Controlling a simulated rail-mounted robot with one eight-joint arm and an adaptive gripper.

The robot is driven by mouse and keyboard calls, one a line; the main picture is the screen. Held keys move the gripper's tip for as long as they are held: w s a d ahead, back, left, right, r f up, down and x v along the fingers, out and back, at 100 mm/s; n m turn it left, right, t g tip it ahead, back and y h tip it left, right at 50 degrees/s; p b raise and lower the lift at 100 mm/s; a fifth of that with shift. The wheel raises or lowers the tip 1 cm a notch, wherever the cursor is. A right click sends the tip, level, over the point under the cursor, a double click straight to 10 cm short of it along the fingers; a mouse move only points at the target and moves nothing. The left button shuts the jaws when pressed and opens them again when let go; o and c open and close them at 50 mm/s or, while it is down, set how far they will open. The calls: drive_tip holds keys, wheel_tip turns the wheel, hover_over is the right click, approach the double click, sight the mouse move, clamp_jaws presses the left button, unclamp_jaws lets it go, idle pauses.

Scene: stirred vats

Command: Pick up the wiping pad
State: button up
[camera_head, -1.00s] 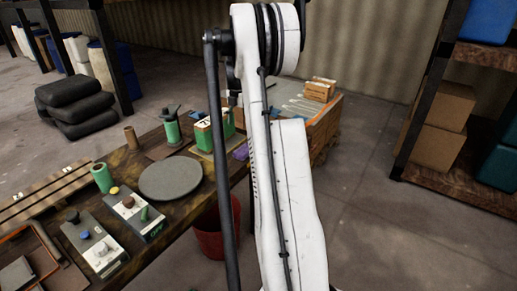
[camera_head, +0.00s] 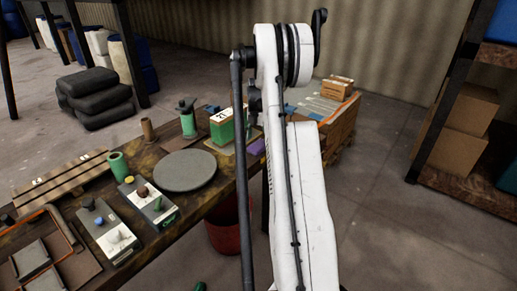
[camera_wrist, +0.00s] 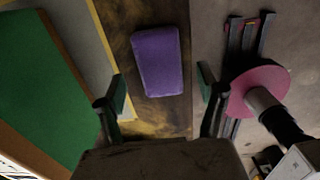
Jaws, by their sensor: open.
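The wiping pad is a purple rectangular block (camera_wrist: 158,60) lying flat on the dark, worn bench top in the wrist view. In the head view a small purple part of it (camera_head: 257,146) shows beside my white arm. My gripper (camera_wrist: 163,92) is open and empty in the wrist view. Its two fingers stand apart, one on each side of the pad's near end as seen in the picture, with the pad ahead of them. I cannot tell the height of the fingertips above the bench.
A green box (camera_head: 221,128) stands on a board left of the pad; a large green surface (camera_wrist: 40,90) fills the wrist view's left. A pink disc (camera_wrist: 259,92) is at right. A grey round plate (camera_head: 185,170) and control boxes (camera_head: 147,201) sit nearer. A red bucket (camera_head: 224,236) stands below.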

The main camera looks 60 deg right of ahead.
sight(258, 144)
wheel_tip(258, 144, down, 4)
drive_tip(key=shift+d+r, duration=0.1)
drive_tip(key=shift+r, duration=0.1)
drive_tip(key=shift+c, duration=0.5)
drive_tip(key=c, duration=1.1)
drive_tip(key=shift+r, duration=0.2)
drive_tip(key=shift+c, duration=0.2)
drive_tip(key=shift+r, duration=0.7)
wheel_tip(258, 144, up, 3)
drive_tip(key=shift+f, duration=0.1)
drive_tip(key=w+a+r, duration=0.2)
drive_tip(key=a+r, duration=0.1)
drive_tip(key=a, duration=0.2)
drive_tip(key=w+a+r+p, duration=0.1)
drive_tip(key=w+a+r, duration=0.2)
drive_tip(key=a, duration=0.2)
drive_tip(key=shift+a+r, duration=0.3)
